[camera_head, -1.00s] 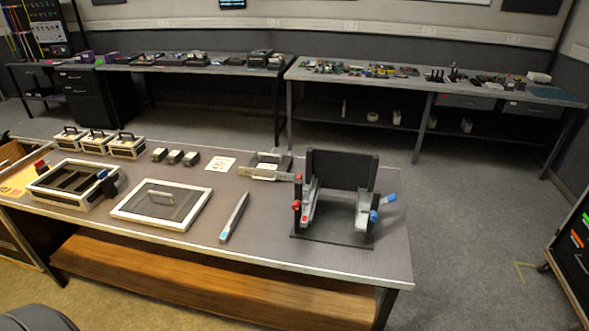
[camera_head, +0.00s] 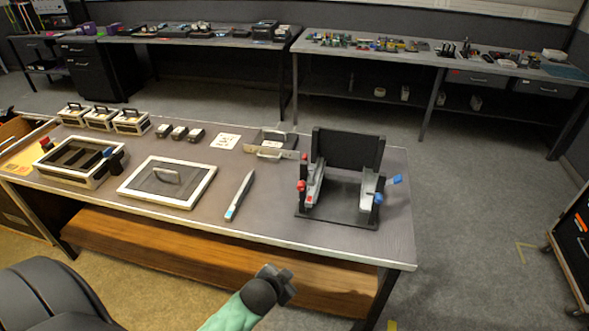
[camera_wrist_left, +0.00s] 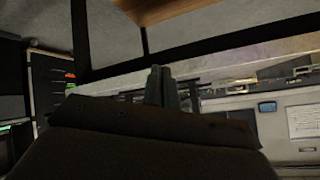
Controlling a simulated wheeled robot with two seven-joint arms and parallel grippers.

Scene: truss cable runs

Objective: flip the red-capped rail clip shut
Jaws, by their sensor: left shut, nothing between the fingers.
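A black stand (camera_head: 347,150) with two light grey rails stands at the right end of the table. Red caps (camera_head: 301,186) are on its left side, one higher up, and blue caps (camera_head: 397,180) on its right. The red-capped clip looks raised, but is too small to read surely. My left gripper (camera_head: 288,284) is low in front of the table, below and left of the stand and well apart from it. In the left wrist view its fingers (camera_wrist_left: 161,86) are together and empty. My right gripper is out of view.
A framed panel with a handle (camera_head: 168,181), a grey bar (camera_head: 240,195) and a metal drawer-like part (camera_head: 270,142) lie left of the stand. A tray box (camera_head: 80,160) with red and blue clips is farther left. The table's front edge (camera_head: 250,237) lies between my gripper and the stand.

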